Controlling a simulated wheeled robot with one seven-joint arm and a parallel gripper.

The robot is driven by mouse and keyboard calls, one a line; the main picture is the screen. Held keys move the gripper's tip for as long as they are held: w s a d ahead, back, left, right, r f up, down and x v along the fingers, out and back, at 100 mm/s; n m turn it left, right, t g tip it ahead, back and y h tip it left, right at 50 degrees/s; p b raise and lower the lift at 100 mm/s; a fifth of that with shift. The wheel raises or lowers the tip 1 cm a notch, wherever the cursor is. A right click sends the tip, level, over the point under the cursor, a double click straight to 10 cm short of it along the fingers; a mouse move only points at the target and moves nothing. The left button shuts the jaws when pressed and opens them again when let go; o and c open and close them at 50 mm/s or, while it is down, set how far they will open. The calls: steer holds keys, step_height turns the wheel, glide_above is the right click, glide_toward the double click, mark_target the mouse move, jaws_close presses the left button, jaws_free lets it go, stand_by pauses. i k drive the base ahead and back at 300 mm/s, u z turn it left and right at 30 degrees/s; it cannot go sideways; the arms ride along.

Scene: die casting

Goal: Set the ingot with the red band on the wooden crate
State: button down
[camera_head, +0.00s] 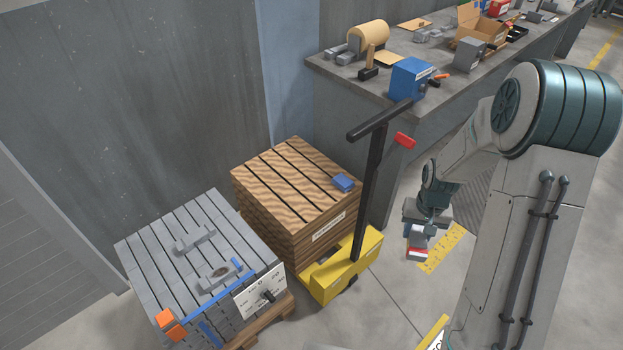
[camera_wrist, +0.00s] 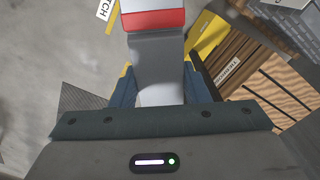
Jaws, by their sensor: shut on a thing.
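My gripper (camera_head: 417,232) is shut on the ingot with the red band (camera_head: 416,254). The ingot hangs below it in the head view, above the floor and to the right of the yellow pallet truck. In the wrist view the grey ingot (camera_wrist: 156,50) points away from my gripper, with its red and white band at the top. The wooden crate (camera_head: 275,178) stands left of my gripper, behind the pallet truck, with a slatted top and a label on its side. A blue block (camera_head: 343,182) lies on its right corner. The crate also shows at the right of the wrist view (camera_wrist: 285,95).
The yellow pallet truck (camera_head: 340,268), with a tall black handle (camera_head: 371,185) and red grip, stands between my gripper and the crate. A stack of grey ingots (camera_head: 176,245) is at the lower left. A cluttered workbench (camera_head: 340,75) runs behind. Most of the crate top is clear.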

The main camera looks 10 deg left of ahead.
mark_target(313, 200)
steer(key=u, duration=1)
steer(key=i, duration=0.85)
steer(key=z, duration=0.3)
